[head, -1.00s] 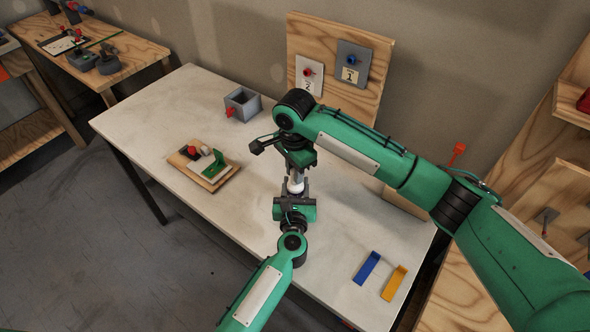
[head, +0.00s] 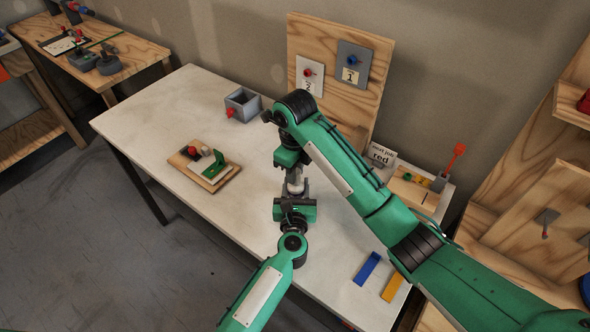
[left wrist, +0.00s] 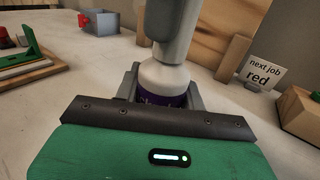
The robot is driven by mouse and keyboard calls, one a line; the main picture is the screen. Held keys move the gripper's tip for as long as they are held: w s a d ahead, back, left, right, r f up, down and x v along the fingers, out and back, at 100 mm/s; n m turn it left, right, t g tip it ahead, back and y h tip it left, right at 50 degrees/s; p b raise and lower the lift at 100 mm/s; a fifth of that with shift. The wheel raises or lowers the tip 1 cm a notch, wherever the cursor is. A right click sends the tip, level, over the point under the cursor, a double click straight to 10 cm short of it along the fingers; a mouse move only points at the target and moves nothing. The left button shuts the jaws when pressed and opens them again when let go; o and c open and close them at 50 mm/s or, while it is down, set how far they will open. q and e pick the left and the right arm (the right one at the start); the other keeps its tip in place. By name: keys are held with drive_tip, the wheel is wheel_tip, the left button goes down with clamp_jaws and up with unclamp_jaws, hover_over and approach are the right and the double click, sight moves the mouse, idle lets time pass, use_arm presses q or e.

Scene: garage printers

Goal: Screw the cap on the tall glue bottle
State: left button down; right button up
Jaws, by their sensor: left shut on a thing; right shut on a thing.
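The tall glue bottle (head: 296,187) is white with a purple label and stands upright; its shoulder and label show best in the left wrist view (left wrist: 162,80). My left gripper (head: 295,198) is shut around the bottle's body, with one grey finger on each side in the left wrist view (left wrist: 161,92). My right gripper (head: 294,177) points straight down over the bottle top and is shut on the cap. The cap itself is hidden between its fingers, and I cannot tell how far it sits on the neck.
A grey open box (head: 242,104) stands at the back of the table (head: 160,110). A wooden board with a green part (head: 213,167) lies left. Blue (head: 367,268) and yellow (head: 393,284) strips lie front right. A "next job red" sign (head: 383,155) stands behind my right arm.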

drive_tip(key=o, duration=0.9)
drive_tip(key=shift+c, duration=0.2)
